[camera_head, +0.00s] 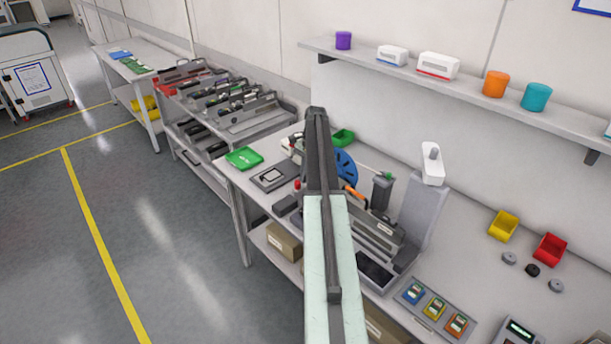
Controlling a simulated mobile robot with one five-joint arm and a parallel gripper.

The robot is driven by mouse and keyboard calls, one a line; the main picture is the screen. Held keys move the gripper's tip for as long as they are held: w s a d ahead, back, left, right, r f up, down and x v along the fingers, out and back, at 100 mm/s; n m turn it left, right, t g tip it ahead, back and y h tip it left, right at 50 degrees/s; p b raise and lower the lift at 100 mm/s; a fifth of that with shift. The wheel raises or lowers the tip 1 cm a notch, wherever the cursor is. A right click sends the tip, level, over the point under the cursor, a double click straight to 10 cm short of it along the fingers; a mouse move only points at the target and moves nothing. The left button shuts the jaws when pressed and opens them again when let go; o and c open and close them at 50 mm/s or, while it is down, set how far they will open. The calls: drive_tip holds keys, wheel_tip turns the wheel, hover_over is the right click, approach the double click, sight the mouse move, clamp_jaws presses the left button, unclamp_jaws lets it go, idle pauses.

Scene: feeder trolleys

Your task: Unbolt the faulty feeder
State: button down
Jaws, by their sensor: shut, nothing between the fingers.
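A grey feeder (376,240) lies in a fixture on the bench, partly hidden behind my arm. A blue reel (346,166) stands at its far end, also partly covered by my arm. A small orange part (354,197) shows just right of the arm. I cannot make out the bolts or a fault mark. My arm rises from the bottom edge across the middle of the picture and covers part of the bench. I cannot make out my gripper's fingers.
A trolley (246,134) with several feeders stands left of the bench (470,275). A green tray (243,158) sits near the bench's left end. Yellow (503,225) and red (550,249) bins stand at the right. A shelf (462,84) runs above. The left floor is open.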

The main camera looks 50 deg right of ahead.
drive_tip(key=shift+a, duration=0.1)
drive_tip(key=a, duration=0.9)
drive_tip(key=shift+w+a, duration=0.25)
drive_tip(key=shift+w, duration=0.05)
drive_tip(key=shift+a, duration=0.25)
drive_tip(key=shift+w, duration=0.1)
drive_tip(key=p+v, duration=0.9)
drive_tip(key=v, duration=0.1)
drive_tip(key=shift+d+p, duration=0.25)
drive_tip(key=shift+p, duration=0.05)
